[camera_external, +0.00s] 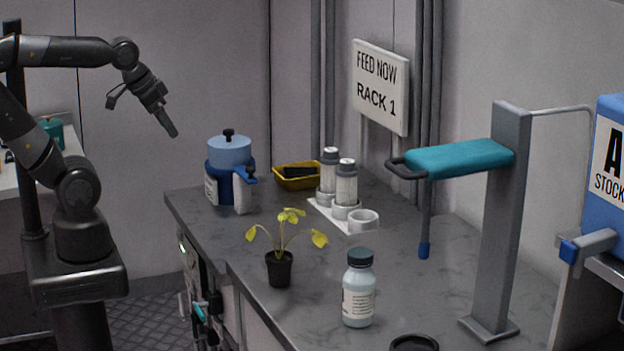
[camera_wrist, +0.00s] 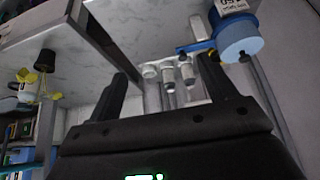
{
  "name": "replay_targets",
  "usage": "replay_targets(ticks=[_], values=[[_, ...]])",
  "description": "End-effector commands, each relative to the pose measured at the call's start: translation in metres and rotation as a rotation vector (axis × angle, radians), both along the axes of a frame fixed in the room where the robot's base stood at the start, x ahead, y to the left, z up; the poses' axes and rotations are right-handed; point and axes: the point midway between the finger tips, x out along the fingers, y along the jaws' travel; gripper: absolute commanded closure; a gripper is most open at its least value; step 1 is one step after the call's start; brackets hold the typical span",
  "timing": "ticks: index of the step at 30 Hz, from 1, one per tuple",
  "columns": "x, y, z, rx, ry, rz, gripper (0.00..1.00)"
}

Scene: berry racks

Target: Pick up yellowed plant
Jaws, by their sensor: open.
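The yellowed plant (camera_external: 280,262) stands upright in a small black pot on the grey counter in the external view, with a few drooping yellow leaves. In the wrist view, which looks upside down, the plant (camera_wrist: 45,62) is at the upper left, outside the span of the fingers. My gripper (camera_external: 142,116) is raised left of the counter, well away from the plant and higher than it. In the wrist view my gripper (camera_wrist: 165,84) shows two dark fingers spread apart with nothing between them.
A blue-lidded dispenser (camera_external: 229,165), a yellow tray (camera_external: 297,184) and white-grey cylinders in a holder (camera_external: 345,212) stand behind the plant. A pale bottle (camera_external: 358,293) stands right of it, near a grey post with a teal arm (camera_external: 460,158). The counter left of the pot is clear.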

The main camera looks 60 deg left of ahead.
Motion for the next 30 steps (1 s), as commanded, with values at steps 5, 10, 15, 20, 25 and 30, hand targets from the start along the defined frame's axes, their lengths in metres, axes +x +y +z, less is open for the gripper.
replay_targets(ticks=[5,10,15,20,25,30], values=[[0.007,-0.005,0.002,-0.015,0.014,-0.012,0.23],[0.036,-0.030,0.006,-0.070,0.079,-0.054,0.23],[0.072,-0.070,0.006,-0.119,0.168,-0.093,0.23],[0.102,-0.115,-0.002,-0.138,0.254,-0.121,0.23],[0.126,-0.172,-0.017,-0.130,0.337,-0.142,0.23],[0.141,-0.236,-0.040,-0.096,0.408,-0.160,0.23]])
